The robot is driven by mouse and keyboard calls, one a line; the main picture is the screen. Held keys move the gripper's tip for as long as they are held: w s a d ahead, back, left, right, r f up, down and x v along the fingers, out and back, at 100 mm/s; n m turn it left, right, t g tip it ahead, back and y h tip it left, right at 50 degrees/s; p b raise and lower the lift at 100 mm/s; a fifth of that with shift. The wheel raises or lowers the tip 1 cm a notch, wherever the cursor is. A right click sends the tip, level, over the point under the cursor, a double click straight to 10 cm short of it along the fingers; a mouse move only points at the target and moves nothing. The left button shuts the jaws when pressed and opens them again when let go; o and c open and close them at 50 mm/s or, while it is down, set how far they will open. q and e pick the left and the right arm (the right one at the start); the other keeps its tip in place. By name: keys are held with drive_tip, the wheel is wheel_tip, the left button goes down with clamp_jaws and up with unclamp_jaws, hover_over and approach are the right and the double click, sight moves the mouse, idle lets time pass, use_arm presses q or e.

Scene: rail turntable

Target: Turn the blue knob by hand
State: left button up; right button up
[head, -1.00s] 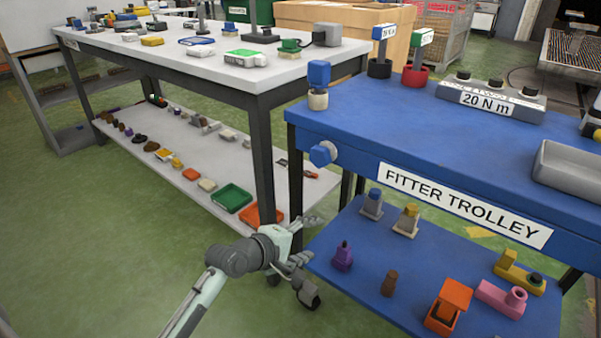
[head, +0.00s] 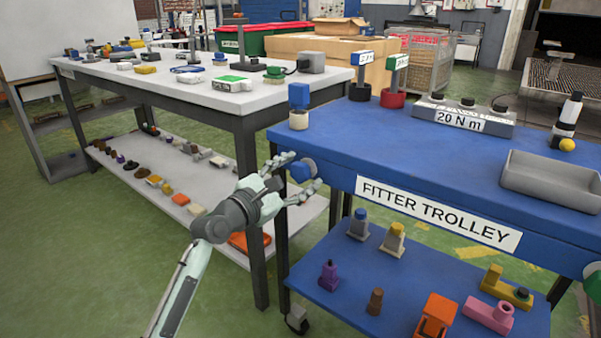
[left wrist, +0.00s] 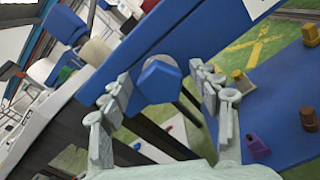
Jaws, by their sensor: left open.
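The blue knob (head: 299,171) sticks out from the left end of the blue trolley's front edge, on a round grey base. My left gripper (head: 305,170) is open, with one finger above the knob and the other below it in the head view. In the left wrist view the knob (left wrist: 158,82) shows as a blue faceted shape between the spread fingers (left wrist: 163,84), nearer their tips. A gap shows on both sides, and I see no clear contact. My right gripper is not seen.
The blue fitter trolley (head: 420,150) carries a blue-topped post (head: 299,97) just above the knob, plus a grey tray (head: 550,182). Several small parts stand on its lower shelf (head: 345,290). A white-topped workbench (head: 190,90) stands close on the left.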

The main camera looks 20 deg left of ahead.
use_arm(q)
drive_tip(key=shift+w+d, duration=0.15)
drive_tip(key=shift+w, duration=0.25)
drive_tip(key=shift+c, duration=0.6)
drive_tip(key=c, duration=1)
